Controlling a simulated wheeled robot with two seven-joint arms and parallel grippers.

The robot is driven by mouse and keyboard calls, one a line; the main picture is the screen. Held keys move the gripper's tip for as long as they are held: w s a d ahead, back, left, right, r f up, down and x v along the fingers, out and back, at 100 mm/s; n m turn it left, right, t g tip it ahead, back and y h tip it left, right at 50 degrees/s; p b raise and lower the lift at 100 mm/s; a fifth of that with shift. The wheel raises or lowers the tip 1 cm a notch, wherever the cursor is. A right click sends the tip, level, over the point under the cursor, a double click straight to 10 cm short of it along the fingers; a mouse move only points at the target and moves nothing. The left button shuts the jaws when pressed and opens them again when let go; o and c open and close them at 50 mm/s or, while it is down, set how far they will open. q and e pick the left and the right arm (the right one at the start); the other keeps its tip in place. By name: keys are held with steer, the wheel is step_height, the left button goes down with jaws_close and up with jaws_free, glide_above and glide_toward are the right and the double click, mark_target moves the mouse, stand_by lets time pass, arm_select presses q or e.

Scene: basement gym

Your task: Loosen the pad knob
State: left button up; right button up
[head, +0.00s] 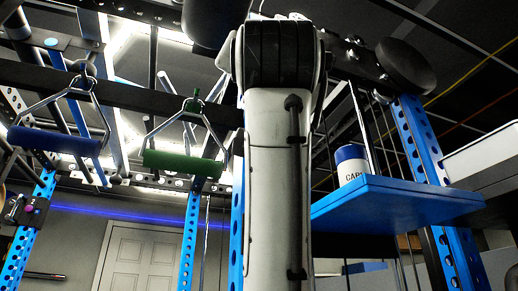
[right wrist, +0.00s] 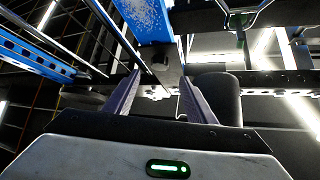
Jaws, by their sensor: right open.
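In the right wrist view, my right gripper (right wrist: 160,77) is open, its two dark purple-grey fingers pointing up at the rig. A black bracket-like part (right wrist: 167,66) below a blue post shows between and beyond the fingertips; I cannot tell whether it is the pad knob or whether the fingers touch it. A black roller pad (right wrist: 217,93) is just right of the right finger. In the head view, black round pads show at top centre (head: 215,18) and upper right (head: 405,66). My pale arm rises through the middle and hides what is behind it. My left gripper is not in view.
A black crossbar (head: 130,98) carries hanging handles, one blue (head: 55,141) and one green (head: 182,163). A blue shelf (head: 400,205) with a white and blue can (head: 351,166) stands right of my arm. Blue perforated posts (head: 420,140) flank the space.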

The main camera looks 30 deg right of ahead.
steer(key=p+x, duration=0.3)
steer(key=x, duration=0.5)
